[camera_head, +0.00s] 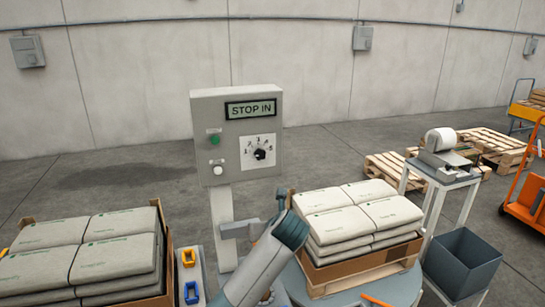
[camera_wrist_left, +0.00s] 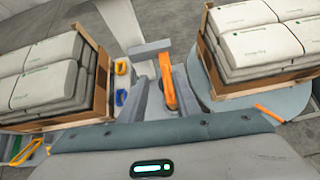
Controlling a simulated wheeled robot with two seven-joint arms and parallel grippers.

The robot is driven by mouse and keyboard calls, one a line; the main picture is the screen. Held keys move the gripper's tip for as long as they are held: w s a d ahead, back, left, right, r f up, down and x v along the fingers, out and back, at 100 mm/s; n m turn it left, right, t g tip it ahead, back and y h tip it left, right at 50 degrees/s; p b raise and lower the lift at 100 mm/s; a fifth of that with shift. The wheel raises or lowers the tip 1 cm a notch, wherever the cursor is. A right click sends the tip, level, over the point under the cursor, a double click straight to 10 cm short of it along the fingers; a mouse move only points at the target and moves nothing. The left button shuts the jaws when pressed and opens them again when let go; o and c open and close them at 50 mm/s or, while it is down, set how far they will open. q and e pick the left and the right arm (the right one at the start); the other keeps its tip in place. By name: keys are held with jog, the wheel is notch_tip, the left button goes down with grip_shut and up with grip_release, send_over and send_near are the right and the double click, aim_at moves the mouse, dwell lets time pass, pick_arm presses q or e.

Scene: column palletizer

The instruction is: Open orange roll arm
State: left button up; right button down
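An upright orange arm-like part (camera_wrist_left: 167,80) stands beside the grey bracket of the control post in the left wrist view. A flat orange strip (camera_wrist_left: 268,113) lies near the edge of the round turntable (camera_wrist_left: 240,112); its end also shows in the head view (camera_head: 377,301). I cannot tell for certain which is the roll arm. My left arm rises from the bottom in the head view, in front of the post, and hides the upright part there. Its gripper (camera_head: 282,200) is a small dark tip, apart from the orange strip; its opening is unclear. My right gripper is out of view.
A control box (camera_head: 237,135) reading "STOP IN" stands on the post. Stacked sacks on pallets stand left (camera_head: 85,255) and on the turntable (camera_head: 358,220). Blue and yellow clips (camera_head: 189,275) lie left of the post. A grey bin (camera_head: 462,262) stands right.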

pick_arm(q)
jog(key=s+a+f+n+g+h, duration=0.15)
jog(key=s+a+f+n, duration=0.35)
jog(key=s+f+n, duration=0.5)
jog(key=s+a+f+n+g+h, duration=0.1)
jog(key=s+a+f+n+g, duration=0.35)
jog(key=s+f, duration=0.9)
jog(key=s+a+n, duration=0.4)
jog(key=s+n, duration=0.2)
jog(key=s, duration=0.3)
jog(key=s+a+n, duration=0.3)
jog(key=s+n, duration=0.2)
jog(key=s, duration=0.5)
jog(key=s+a+n, duration=0.4)
jog(key=s+n, duration=0.2)
jog(key=s, duration=0.3)
notch_tip(320, 180, down, 27)
jog(key=g, duration=0.2)
jog(key=s+a+f+g+b, duration=0.1)
jog(key=s+a+f, duration=0.1)
jog(key=s+f, duration=1.7)
jog(key=shift+s+a+f+m, duration=0.2)
jog(key=shift+a+f+m, duration=0.05)
jog(key=shift+a+m, duration=0.1)
